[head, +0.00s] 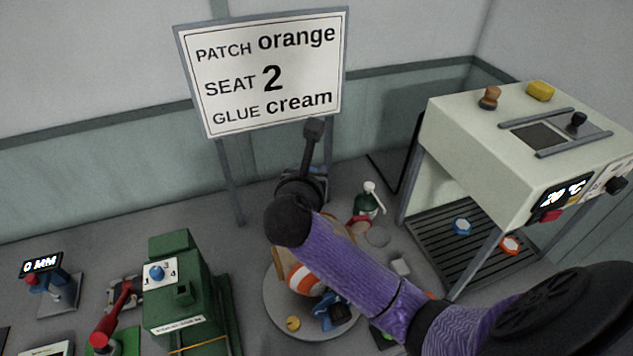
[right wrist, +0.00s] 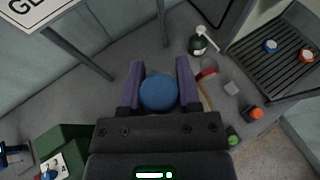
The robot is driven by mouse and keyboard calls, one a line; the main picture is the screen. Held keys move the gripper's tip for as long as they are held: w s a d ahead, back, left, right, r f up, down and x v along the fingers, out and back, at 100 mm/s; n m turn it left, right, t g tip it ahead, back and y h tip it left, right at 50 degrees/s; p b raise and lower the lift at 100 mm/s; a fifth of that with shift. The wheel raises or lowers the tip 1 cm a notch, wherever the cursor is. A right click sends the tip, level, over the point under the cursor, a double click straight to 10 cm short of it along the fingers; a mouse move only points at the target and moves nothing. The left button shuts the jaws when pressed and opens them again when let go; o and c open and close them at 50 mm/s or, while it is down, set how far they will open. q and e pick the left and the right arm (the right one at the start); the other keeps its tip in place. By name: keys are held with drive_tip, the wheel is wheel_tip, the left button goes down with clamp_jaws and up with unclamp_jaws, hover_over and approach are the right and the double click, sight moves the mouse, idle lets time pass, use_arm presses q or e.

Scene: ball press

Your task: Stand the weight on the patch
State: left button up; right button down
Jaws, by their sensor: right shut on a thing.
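My right gripper (right wrist: 158,75) is shut on a blue round-topped thing, which looks like the weight (right wrist: 158,92); it sits between the two purple fingers in the right wrist view. In the head view the purple forearm and black wrist hide most of this gripper (head: 303,185) and what it holds. A ball with tan, orange and white bands (head: 301,279) sits on a round grey plate (head: 272,318), partly behind my arm. Whether an orange patch lies on the ball is hard to tell. My left gripper is not in view.
A sign (head: 265,70) reads patch orange, seat 2, glue cream. A pale press (head: 480,140) with a slatted rack stands right, with blue and orange rings on the rack. A green bottle (head: 367,204) stands behind the arm. A green machine (head: 175,290) stands left.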

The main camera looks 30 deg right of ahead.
drive_tip(key=shift+w+d+r, duration=0.2)
drive_tip(key=shift+d+r, duration=0.25)
drive_tip(key=shift+d, duration=0.05)
wheel_tip(320, 180, down, 10)
drive_tip(key=b, duration=0.3)
drive_tip(key=shift+f, duration=0.25)
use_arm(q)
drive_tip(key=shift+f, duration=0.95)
use_arm(e)
drive_tip(key=shift+r, duration=0.15)
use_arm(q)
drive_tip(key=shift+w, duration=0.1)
use_arm(e)
drive_tip(key=shift+c, duration=1.5)
unclamp_jaws()
